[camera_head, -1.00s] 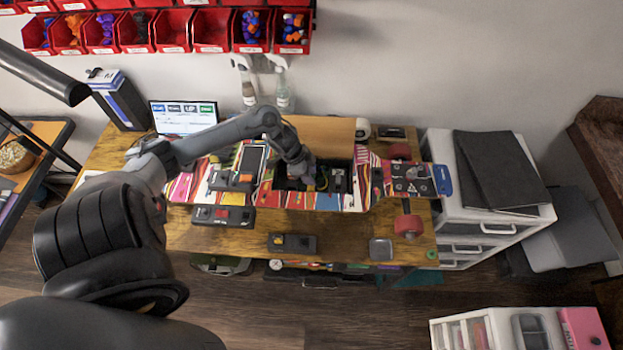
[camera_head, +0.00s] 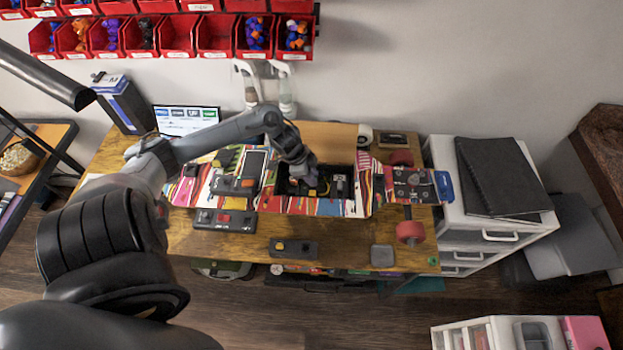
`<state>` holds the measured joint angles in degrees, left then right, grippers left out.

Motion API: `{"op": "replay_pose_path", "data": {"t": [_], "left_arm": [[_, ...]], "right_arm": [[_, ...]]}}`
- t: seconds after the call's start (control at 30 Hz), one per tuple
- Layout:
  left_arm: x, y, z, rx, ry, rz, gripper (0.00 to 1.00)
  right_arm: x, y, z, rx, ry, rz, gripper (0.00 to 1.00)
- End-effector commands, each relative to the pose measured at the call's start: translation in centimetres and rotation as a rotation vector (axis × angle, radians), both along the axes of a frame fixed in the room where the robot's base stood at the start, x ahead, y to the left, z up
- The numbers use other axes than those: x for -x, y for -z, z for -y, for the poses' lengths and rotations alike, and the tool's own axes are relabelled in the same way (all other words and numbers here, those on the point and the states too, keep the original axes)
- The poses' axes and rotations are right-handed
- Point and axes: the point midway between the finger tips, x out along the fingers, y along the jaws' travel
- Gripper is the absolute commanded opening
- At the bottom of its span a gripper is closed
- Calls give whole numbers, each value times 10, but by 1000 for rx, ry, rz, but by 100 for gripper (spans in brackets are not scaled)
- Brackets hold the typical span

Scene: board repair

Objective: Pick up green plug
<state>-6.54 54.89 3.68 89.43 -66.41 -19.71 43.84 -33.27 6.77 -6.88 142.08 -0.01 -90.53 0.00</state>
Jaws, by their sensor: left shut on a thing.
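The long board (camera_head: 297,207) with colourful stripes lies across the wooden table. It has an open dark compartment (camera_head: 343,171) in its middle. My left arm reaches over from the left, and my left gripper (camera_head: 313,190) points down inside this compartment. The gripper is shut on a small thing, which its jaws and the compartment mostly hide. I cannot make out the green plug there or tell whether it is the thing held. A bit of yellow shows beside the fingertips. My right gripper is not in view.
A grey device with a red button (camera_head: 225,219) and another dark box (camera_head: 293,248) lie along the table's front. A lit screen (camera_head: 187,119) stands at the back left. Red bins (camera_head: 216,38) hang on the wall. A white drawer unit (camera_head: 487,235) stands right of the table.

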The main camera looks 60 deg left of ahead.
Motion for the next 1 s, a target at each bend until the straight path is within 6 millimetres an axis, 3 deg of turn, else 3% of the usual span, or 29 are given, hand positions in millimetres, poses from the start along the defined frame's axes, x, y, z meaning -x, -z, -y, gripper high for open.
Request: {"op": "replay_pose_path", "data": {"t": [0.1,0.5,0.73,1.0], "left_arm": [[0,-21,0,-2,4,2,0],[-16,-64,74,1,5,4,0],[-21,-81,103,2,2,2,0],[-23,-88,115,1,0,0,0]], "right_arm": [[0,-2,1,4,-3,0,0],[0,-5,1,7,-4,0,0],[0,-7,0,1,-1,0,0],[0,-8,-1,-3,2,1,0]]}}
